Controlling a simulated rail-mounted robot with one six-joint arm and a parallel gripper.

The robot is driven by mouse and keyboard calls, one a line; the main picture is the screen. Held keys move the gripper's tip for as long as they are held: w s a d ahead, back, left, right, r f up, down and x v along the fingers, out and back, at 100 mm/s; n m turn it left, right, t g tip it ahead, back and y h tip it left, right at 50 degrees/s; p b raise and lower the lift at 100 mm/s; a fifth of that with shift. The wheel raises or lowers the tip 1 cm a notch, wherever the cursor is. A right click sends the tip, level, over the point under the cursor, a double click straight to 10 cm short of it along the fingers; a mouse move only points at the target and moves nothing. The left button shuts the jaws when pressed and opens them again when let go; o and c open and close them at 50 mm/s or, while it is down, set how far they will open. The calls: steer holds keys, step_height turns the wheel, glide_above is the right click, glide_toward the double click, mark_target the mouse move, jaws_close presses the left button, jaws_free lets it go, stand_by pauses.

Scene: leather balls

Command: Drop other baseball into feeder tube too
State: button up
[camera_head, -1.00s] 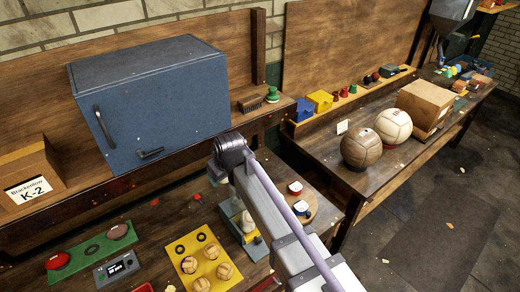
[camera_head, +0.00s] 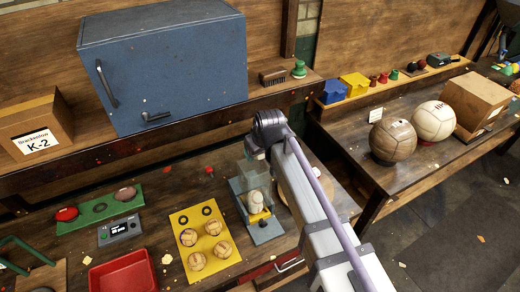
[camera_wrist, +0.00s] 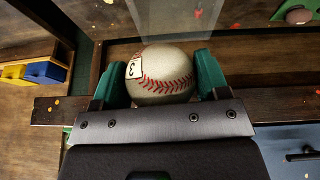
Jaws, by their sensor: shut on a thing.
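My gripper (camera_wrist: 160,72) has green fingers shut on a white baseball (camera_wrist: 162,84) with red stitching and a label marked 3. In the head view my wrist hides the fingers and the held ball. Just below my wrist stands a small device (camera_head: 266,232) with a blue-grey base, a clear upright part, whitish shapes and a yellow piece. I cannot tell which part is the feeder tube. A pale see-through strip (camera_wrist: 182,16) lies beyond the ball in the wrist view. A round wooden board is mostly hidden behind my arm in the head view.
A yellow tray (camera_head: 182,222) with several tan balls, a red tray (camera_head: 122,272) and a green mat (camera_head: 98,211) lie left of the device. A blue cabinet (camera_head: 165,75) overhangs the bench. Two large balls (camera_head: 392,138) stand on the right bench.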

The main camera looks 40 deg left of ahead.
steer(key=shift+f, duration=0.45)
steer(key=shift+r, duration=0.15)
steer(key=o, duration=1.1)
steer(key=shift+c, duration=0.2)
steer(key=shift+d+r+p, duration=0.1)
steer(key=shift+r+p, duration=0.25)
steer(key=shift+p, duration=0.05)
steer(key=p+v, duration=0.5)
steer(key=v, duration=0.1)
steer(key=s+d+f+b, duration=0.1)
steer(key=s+d, duration=0.5)
steer(key=d, duration=0.3)
steer(key=shift+d+f, duration=0.3)
steer(key=shift+d, duration=0.05)
steer(key=shift+s, duration=0.15)
